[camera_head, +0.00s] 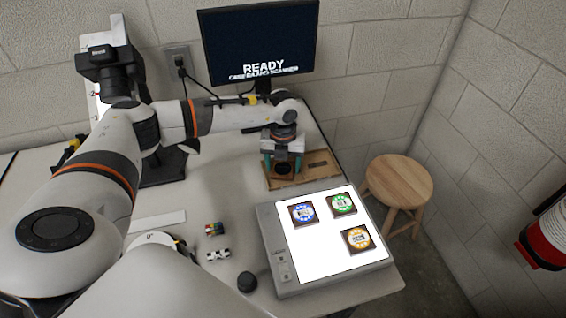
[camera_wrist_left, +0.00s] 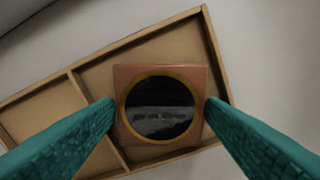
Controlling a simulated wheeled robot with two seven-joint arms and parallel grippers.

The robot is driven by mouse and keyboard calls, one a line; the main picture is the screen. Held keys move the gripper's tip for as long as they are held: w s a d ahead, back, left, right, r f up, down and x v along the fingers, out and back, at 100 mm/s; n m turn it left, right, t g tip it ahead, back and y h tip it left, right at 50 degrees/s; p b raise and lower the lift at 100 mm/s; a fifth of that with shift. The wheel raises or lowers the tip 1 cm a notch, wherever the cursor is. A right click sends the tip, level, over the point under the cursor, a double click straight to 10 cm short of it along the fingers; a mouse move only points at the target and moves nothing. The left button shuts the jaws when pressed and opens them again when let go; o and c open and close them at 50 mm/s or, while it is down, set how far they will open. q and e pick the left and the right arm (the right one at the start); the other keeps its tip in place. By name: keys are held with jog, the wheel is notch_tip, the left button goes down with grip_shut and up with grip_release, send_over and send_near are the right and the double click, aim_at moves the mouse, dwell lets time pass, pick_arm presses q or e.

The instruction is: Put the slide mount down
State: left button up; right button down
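The slide mount (camera_wrist_left: 160,103) is a brown square with a yellow ring around a dark round picture. It is between the two teal fingers of my left gripper (camera_wrist_left: 161,104), which press against its left and right sides. In the head view my left gripper (camera_head: 284,168) points down over the shallow wooden tray (camera_head: 318,163). The mount lies over the tray's right-hand compartment in the wrist view, inside its walls or just above; I cannot tell whether it touches the floor. My right gripper is not in view.
A lit light panel (camera_head: 318,245) carries three mounts with blue (camera_head: 303,213), green (camera_head: 342,203) and orange (camera_head: 357,239) rings. A monitor (camera_head: 260,45) reading READY stands behind the tray. Small items, including a black knob-like piece (camera_head: 247,281), lie left of the panel. A stool (camera_head: 397,180) stands beyond the table.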

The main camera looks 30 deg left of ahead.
aim_at(283, 168)
pick_arm(q)
jog(key=shift+r, duration=0.1)
notch_tip(283, 168, up, 12)
jog(key=shift+b, duration=0.4)
